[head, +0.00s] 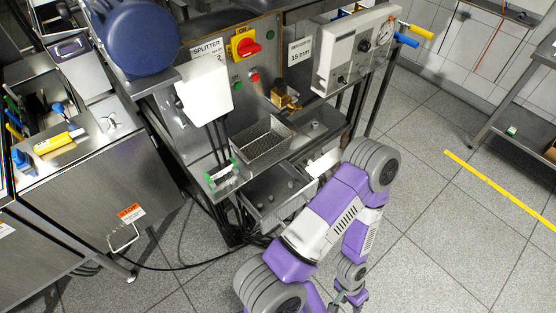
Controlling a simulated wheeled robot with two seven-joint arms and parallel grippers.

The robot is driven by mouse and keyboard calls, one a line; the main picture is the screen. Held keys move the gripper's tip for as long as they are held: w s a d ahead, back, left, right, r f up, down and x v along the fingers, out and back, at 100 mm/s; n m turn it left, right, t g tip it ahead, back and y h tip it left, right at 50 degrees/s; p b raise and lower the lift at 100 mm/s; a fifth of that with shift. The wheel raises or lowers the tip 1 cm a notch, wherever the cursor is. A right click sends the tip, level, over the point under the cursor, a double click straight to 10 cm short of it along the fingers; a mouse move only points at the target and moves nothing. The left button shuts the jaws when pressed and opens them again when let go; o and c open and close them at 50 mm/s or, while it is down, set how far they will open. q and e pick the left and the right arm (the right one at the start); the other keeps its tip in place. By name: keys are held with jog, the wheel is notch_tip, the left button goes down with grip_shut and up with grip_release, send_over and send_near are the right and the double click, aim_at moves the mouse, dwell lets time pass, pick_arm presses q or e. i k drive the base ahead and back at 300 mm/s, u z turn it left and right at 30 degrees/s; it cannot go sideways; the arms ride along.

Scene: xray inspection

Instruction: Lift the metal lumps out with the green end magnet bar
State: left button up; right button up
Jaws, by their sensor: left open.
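A small bar with green ends (220,173) lies on a steel ledge at the left front of the splitter machine. I take it for the green end magnet bar. An open grey metal bin (257,200) sits low in front of the machine. Small lumps (290,184) show inside it, but they are too small to make out clearly. My left gripper (350,299) hangs low at the bottom of the view, right of and nearer than the bin. It is open, apart from the bar and bin, and partly cut off by the frame edge. My right gripper is out of view.
A wire basket (263,142) sits above the bin. A white box (203,88) and a red-yellow switch (245,46) are on the panel behind. A steel cabinet (75,185) with yellow and blue tools stands left. Tiled floor right of my arm is clear.

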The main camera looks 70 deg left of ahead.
aim_at(227, 166)
jog(key=z, duration=0.35)
jog(key=k, duration=0.8)
jog(key=u, duration=1.4)
